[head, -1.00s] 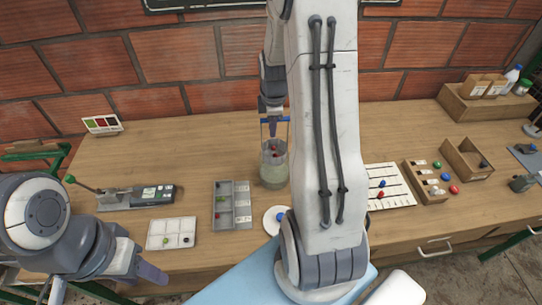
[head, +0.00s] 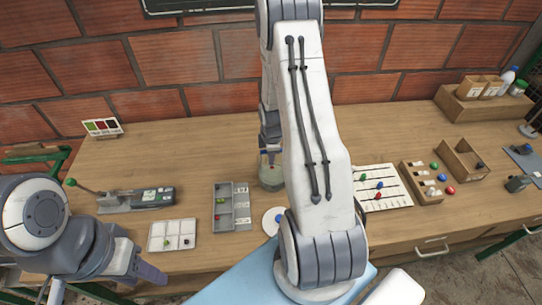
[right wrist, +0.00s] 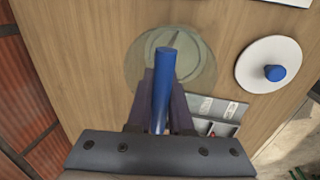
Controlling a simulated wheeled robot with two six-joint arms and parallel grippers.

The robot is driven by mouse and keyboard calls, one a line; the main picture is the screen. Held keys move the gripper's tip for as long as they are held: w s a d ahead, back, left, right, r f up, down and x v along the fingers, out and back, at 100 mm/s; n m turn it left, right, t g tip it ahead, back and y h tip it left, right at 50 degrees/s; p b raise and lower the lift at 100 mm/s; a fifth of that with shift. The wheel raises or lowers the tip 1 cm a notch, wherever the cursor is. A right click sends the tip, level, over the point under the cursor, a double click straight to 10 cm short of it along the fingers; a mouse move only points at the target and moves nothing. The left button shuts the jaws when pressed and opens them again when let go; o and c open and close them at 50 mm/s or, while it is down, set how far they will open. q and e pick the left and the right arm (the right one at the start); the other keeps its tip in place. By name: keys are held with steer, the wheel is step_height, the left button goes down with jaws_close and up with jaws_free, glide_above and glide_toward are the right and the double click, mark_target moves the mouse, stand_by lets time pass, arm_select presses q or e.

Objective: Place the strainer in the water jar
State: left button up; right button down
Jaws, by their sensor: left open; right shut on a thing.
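The water jar (head: 271,178), a translucent greenish cylinder, stands on the table left of my right arm. My right gripper (head: 269,148) is directly above the jar's mouth. In the right wrist view it is shut on the blue handle of the strainer (right wrist: 162,90), and the jar's round outline (right wrist: 195,62) lies below it. The strainer's basket is hidden; I cannot tell how deep it sits in the jar. My left gripper (head: 148,273) is open and empty at the lower left, near the table's front edge, away from the jar.
A white disc lid with a blue knob (right wrist: 272,73) lies beside the jar. A grey compartment tray (head: 232,207) and a white tray (head: 172,235) stand to the left. A lined white board (head: 380,188) and wooden boxes (head: 465,160) are at right.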

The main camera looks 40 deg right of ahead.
steer(key=shift+f, duration=0.1)
steer(key=c, duration=1.2)
jaws_free()
steer(key=shift+f, duration=0.1)
steer(key=shift+c, duration=0.2)
steer(key=o, duration=0.4)
steer(key=r, duration=0.4)
steer(key=s+a+r+b, duration=0.1)
steer(key=r, duration=0.3)
steer(key=s+r, duration=0.1)
steer(key=r, duration=0.3)
steer(key=shift+a+r+b, duration=0.15)
steer(key=shift+b, duration=0.2)
